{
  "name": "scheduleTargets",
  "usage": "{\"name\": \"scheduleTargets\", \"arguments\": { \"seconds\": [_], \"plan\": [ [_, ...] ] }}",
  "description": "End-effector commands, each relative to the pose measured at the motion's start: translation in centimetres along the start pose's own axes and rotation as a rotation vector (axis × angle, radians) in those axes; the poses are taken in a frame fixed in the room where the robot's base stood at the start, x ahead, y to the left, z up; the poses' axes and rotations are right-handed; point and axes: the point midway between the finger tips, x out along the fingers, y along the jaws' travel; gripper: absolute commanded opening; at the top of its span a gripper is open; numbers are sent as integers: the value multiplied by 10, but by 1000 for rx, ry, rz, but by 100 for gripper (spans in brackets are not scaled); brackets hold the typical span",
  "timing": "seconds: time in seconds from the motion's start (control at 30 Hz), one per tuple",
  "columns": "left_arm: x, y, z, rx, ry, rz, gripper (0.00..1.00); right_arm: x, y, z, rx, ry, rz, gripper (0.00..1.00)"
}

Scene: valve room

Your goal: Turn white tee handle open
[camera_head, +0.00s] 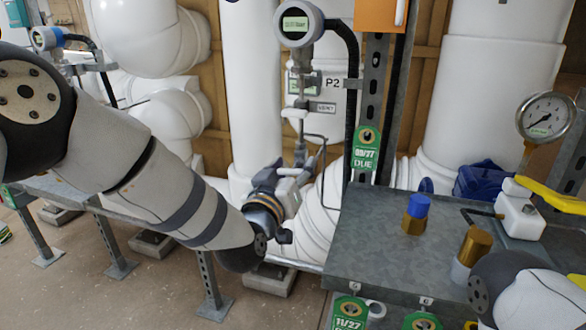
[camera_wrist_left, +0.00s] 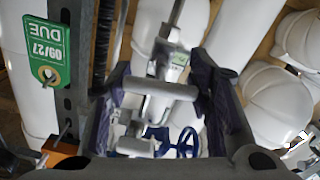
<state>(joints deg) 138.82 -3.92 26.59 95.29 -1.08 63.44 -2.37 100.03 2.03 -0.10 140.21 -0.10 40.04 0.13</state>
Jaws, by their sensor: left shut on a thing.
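The white tee handle (camera_wrist_left: 160,88) shows in the left wrist view as a short white bar crossing between my two fingers. My left gripper (camera_wrist_left: 162,85) is shut on it, with a dark finger at each end of the bar. In the head view my left gripper (camera_head: 288,178) is at the lower part of the P2 instrument assembly, and mostly hides the handle. A thin stem with small fittings runs up from there to a round gauge (camera_head: 298,24). My right gripper is not in view.
A grey metal shelf (camera_head: 385,240) with a blue-capped brass fitting (camera_head: 415,214) stands at right. A green tag (camera_head: 366,148) hangs on the slotted upright beside the assembly. Large white pipes (camera_head: 252,90) are behind. A dial gauge (camera_head: 544,117) and yellow lever (camera_head: 552,197) are far right.

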Motion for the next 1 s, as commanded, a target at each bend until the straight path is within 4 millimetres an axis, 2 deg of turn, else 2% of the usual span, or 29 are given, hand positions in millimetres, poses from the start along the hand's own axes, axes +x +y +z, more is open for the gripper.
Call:
{"name": "scheduleTargets", "arguments": {
  "seconds": [0.5,1.0],
  "plan": [
    [0,-1,1,-471,-3,-3,19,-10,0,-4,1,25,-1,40],
    [0,-2,4,-947,-4,-5,19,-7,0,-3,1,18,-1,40]
  ]
}}
